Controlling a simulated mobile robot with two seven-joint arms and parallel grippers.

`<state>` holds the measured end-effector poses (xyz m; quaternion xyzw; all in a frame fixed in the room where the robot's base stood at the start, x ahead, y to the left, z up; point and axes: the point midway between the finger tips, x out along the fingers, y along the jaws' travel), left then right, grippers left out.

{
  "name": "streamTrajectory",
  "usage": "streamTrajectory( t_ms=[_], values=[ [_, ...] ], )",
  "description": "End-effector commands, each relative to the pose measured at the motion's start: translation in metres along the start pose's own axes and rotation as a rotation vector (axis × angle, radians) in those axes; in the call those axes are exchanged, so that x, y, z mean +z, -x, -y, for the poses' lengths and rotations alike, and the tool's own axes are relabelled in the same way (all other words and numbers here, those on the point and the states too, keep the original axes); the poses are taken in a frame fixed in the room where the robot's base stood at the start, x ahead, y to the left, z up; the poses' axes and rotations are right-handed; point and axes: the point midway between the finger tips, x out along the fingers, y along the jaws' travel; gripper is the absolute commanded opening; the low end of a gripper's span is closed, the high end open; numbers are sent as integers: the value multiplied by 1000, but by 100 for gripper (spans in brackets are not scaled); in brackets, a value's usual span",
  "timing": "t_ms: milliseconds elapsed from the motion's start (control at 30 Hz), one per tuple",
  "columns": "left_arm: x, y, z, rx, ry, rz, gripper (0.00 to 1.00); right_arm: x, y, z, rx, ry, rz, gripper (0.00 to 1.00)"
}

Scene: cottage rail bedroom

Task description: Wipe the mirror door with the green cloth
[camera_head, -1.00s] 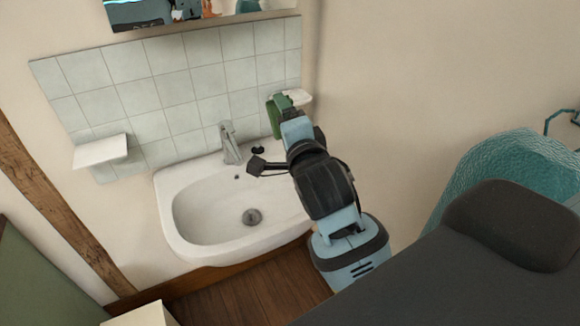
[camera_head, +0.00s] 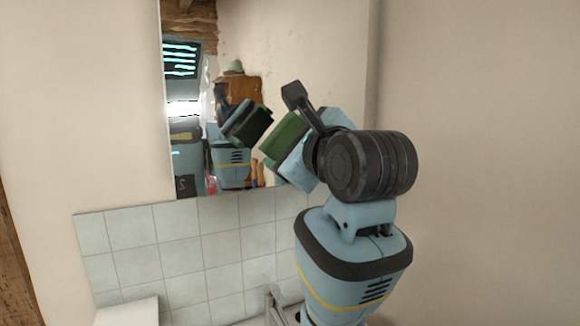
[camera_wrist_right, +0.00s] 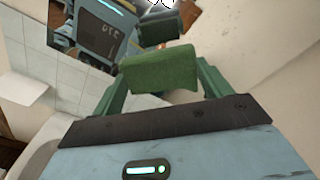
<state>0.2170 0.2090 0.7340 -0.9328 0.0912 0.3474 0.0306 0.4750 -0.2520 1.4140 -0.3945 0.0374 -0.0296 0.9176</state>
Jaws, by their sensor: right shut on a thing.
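The mirror door (camera_head: 315,55) hangs on the wall above the tiles in the head view. Faint dark specks show on its upper part. My right gripper (camera_head: 279,143) is shut on the green cloth (camera_head: 286,134) in front of the mirror's lower part. A gap shows between the cloth and its reflection, so the cloth looks apart from the glass. In the right wrist view the cloth (camera_wrist_right: 160,71) spans between the two green fingers, and part of the mirror (camera_wrist_right: 58,18) shows beyond. My left gripper is not in view.
Pale tiles (camera_head: 185,235) cover the wall below the mirror. A white shelf (camera_head: 128,312) juts out at the lower left. The tap (camera_head: 276,300) shows at the bottom edge, partly hidden by my arm. Bare wall lies on both sides.

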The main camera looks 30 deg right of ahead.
Motion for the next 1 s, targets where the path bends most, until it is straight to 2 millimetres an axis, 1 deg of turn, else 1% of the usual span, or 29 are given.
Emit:
streamTrajectory(
  t_ms=[200, 367, 800, 1000],
  values=[
    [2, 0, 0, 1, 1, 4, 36, 2, 1, 1, 4, -6, 2, 44],
    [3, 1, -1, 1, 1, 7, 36, 2, -5, 1, 4, -3, 1, 44],
    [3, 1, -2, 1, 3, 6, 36, 4, -45, 2, 2, -3, 0, 44],
    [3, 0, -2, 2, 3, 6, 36, 5, -56, 2, 3, -3, 2, 44]
  ],
)
